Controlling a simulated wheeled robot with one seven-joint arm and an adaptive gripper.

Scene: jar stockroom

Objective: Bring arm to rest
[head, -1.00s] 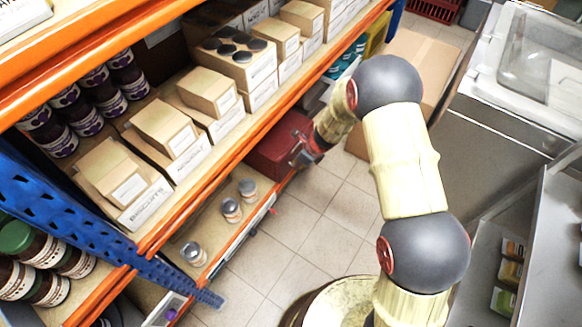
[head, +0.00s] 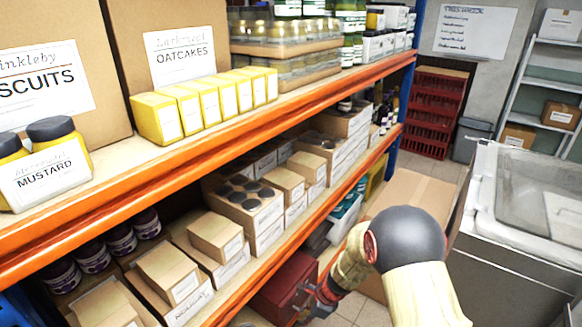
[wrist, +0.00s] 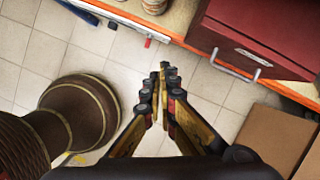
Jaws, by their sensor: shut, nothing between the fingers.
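My gripper (wrist: 162,82) is in the middle of the wrist view, its fingers together with nothing between them. It hangs over the tiled floor, close to the orange edge of the lower shelf. In the head view my arm comes up from the bottom right and bends at a dark grey joint. There my gripper (head: 318,305) is small at the bottom edge, beside the red box, and its fingertips are hard to make out.
A red box (head: 287,285) with a metal handle sits on the lower shelf; it also shows in the wrist view (wrist: 265,35). The orange shelf beam (head: 240,118) runs along the left. A cardboard box (wrist: 268,140) stands at right.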

